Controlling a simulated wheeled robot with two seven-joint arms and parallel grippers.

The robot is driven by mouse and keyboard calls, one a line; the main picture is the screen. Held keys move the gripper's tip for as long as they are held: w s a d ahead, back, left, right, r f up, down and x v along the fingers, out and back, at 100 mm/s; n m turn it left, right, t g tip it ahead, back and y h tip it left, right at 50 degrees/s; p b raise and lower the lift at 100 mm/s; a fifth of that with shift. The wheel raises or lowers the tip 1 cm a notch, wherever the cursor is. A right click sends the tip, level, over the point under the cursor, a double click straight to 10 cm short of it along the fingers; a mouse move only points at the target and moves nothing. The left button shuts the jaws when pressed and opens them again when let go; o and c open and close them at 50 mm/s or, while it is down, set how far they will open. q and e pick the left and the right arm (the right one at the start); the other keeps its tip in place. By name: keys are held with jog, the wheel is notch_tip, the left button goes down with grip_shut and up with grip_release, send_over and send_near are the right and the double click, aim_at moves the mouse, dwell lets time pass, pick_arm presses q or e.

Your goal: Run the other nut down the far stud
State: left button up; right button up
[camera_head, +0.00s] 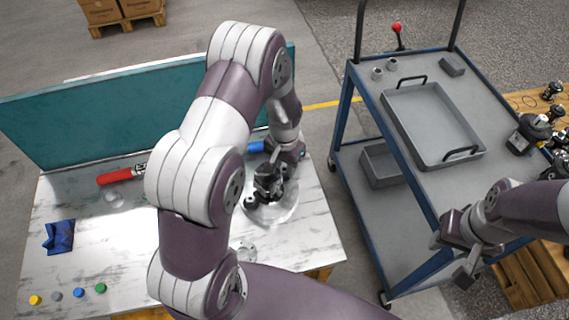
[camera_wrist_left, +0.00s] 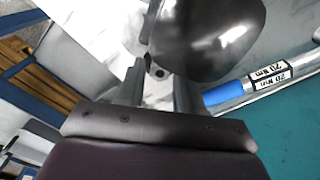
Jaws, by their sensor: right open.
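The dark hydraulic motor (camera_head: 268,183) stands on a round, shiny plate on the white table, partly covered by my left gripper (camera_head: 272,168). In the left wrist view a large, dark, rounded body (camera_wrist_left: 205,35) fills the top middle, beyond my left gripper (camera_wrist_left: 157,85). Its two fingers stand apart, with pale surface and a small dark part (camera_wrist_left: 158,72) showing between them. I see nothing clamped there. The far stud and the nut are too small or hidden to make out. My right gripper (camera_head: 462,250) is open and empty beside the cart's near edge.
A blue-handled torque wrench (camera_wrist_left: 245,90) lies beside the motor. A teal panel (camera_head: 110,115) borders the table. The cart (camera_head: 362,82) holds a grey tray (camera_head: 392,112).

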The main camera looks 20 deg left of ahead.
pick_arm(q)
jog(key=shift+r+p, duration=0.1)
jog(key=shift+p, duration=0.2)
jog(key=n, duration=0.2)
jog(key=shift+n, duration=0.3)
